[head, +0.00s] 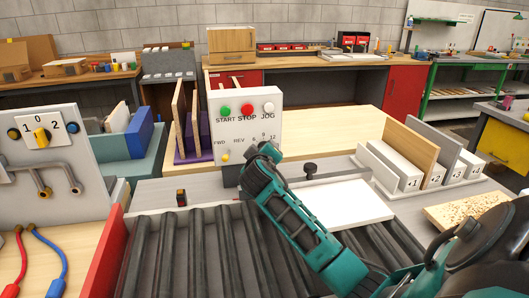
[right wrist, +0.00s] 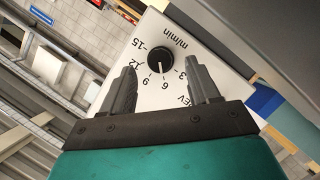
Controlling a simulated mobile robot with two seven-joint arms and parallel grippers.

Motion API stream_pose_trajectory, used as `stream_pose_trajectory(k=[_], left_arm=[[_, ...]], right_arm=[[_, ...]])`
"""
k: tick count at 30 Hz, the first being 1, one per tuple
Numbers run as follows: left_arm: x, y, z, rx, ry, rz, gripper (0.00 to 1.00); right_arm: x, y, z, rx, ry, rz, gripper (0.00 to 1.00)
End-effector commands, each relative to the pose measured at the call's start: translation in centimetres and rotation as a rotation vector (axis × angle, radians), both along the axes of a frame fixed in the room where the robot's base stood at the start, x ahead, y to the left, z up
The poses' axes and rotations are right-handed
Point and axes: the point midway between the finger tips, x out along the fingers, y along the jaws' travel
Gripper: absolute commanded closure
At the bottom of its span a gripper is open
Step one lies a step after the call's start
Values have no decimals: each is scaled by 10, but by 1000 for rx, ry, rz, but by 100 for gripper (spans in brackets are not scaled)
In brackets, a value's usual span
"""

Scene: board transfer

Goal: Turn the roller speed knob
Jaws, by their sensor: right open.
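The white control box (head: 246,122) stands behind the rollers, with START, STOP and JOG buttons on its face. In the right wrist view, the round black speed knob (right wrist: 160,58) sits on the white panel (right wrist: 205,62) among the numbers 3 to 15. Its white pointer mark points close to the 6. My right gripper (right wrist: 160,70) is open, its fingers on either side of the knob in that view; I cannot tell if they touch it. In the head view my right gripper (head: 262,158) covers the knob. My left gripper is not in view.
The roller conveyor (head: 165,260) runs across the front, with a white board (head: 345,203) at the right of the box. Numbered slots with boards (head: 410,178) stand at the right. A grey panel (head: 60,150) with a yellow selector stands at the left.

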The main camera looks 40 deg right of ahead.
Motion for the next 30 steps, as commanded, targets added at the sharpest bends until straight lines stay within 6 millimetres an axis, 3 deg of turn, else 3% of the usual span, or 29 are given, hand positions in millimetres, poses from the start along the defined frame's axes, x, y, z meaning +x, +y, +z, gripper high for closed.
stream_pose_trajectory(k=[6,18,30], left_arm=[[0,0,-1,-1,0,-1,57],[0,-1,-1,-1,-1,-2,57],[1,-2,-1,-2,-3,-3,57]], right_arm=[[15,-15,-6,-2,1,0,39],[19,-19,-7,0,0,0,39],[19,-19,-8,-1,1,0,77]])
